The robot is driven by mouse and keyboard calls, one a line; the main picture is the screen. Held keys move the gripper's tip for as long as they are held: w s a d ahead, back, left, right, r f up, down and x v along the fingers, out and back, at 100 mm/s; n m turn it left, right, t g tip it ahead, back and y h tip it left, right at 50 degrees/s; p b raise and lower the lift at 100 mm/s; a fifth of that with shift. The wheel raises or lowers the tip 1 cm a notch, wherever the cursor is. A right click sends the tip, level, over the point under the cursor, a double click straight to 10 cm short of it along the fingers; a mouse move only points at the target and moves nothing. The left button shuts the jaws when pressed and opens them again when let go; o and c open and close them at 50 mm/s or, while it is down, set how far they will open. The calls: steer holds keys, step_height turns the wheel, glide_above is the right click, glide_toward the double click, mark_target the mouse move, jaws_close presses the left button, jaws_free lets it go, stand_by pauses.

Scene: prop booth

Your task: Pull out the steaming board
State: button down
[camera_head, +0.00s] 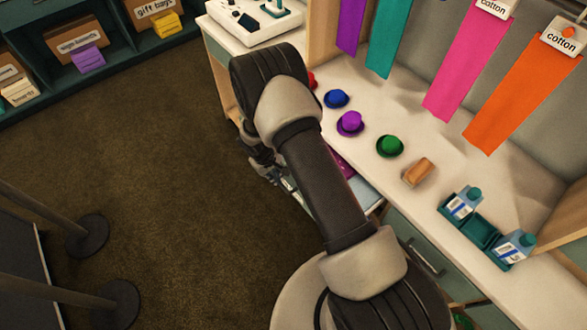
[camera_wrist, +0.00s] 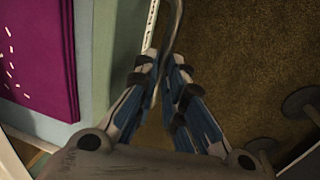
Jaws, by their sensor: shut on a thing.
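The steaming board (camera_wrist: 97,50) is a pale blue-grey slab with a white edge strip on the left of the wrist view. A magenta cloth (camera_wrist: 38,50) with small pale marks lies on it. In the head view part of the board (camera_head: 366,194) sticks out from under the counter edge, mostly hidden behind my arm. A thin grey curved handle (camera_wrist: 173,30) runs along its outer edge. My gripper (camera_wrist: 164,66) is shut on this handle, with one finger on each side. In the head view my gripper (camera_head: 286,182) is low beside the counter, partly covered by my arm.
The white counter (camera_head: 420,205) holds several small coloured hats, a tan block (camera_head: 418,172) and a green tray (camera_head: 482,232) with cartons. A drawer front (camera_head: 415,245) is below. Brown carpet (camera_head: 150,160) lies open to the left; dark post bases (camera_head: 88,235) stand at lower left.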

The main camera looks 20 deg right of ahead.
steer(key=s+a+b, duration=0.2)
steer(key=s+a, duration=0.2)
steer(key=a, duration=0.6)
steer(key=shift+a+b, duration=0.3)
steer(key=shift+b, duration=0.05)
steer(key=c, duration=1.7)
jaws_free()
steer(key=shift+o, duration=0.2)
steer(key=shift+w+r, duration=0.1)
step_height(320, 180, up, 12)
steer(key=a, duration=0.2)
steer(key=shift+s+f, duration=0.2)
steer(key=shift+s, duration=0.25)
